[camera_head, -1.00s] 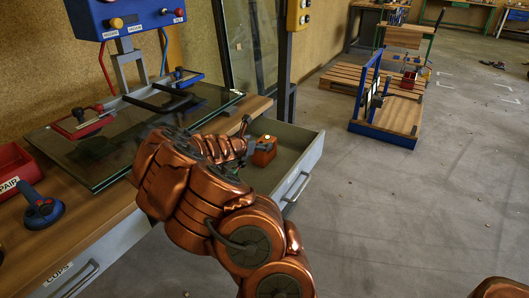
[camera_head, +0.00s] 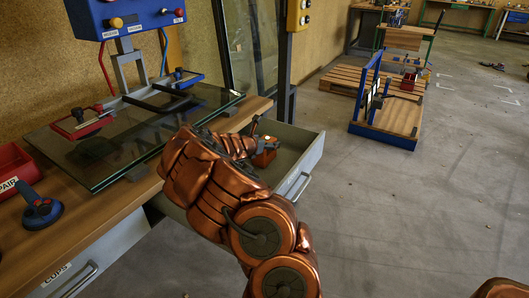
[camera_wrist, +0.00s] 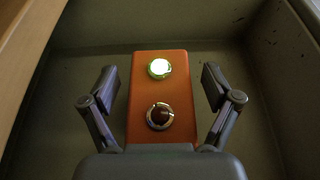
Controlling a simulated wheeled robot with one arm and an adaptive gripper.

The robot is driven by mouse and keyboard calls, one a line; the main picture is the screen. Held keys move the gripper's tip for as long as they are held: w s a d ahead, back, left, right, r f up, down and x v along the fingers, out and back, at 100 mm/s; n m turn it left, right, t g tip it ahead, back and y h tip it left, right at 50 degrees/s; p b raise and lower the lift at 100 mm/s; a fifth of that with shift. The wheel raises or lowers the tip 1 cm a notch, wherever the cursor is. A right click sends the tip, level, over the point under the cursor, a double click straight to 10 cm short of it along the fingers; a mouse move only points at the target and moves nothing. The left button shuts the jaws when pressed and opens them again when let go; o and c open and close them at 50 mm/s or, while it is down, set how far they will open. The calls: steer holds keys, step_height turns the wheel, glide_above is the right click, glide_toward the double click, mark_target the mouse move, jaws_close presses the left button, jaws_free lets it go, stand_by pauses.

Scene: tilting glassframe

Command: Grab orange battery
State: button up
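The orange battery (camera_wrist: 160,90) lies in the open drawer, with a lit green-white round light and a dark red round button on its top. In the head view the battery (camera_head: 265,155) shows partly behind my arm. My gripper (camera_wrist: 163,90) is open, with one finger on the left and one on the right of the battery. A gap shows between each finger and the battery's sides. In the head view my gripper is mostly hidden behind my arm.
The drawer (camera_head: 309,160) stands pulled out from the wooden bench (camera_head: 110,215), its walls around the battery. A glass pane (camera_head: 105,150) with suction frames lies on the bench, left of my arm. A post (camera_head: 286,80) rises behind the drawer.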

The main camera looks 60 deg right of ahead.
jaws_close()
stand_by(0.6)
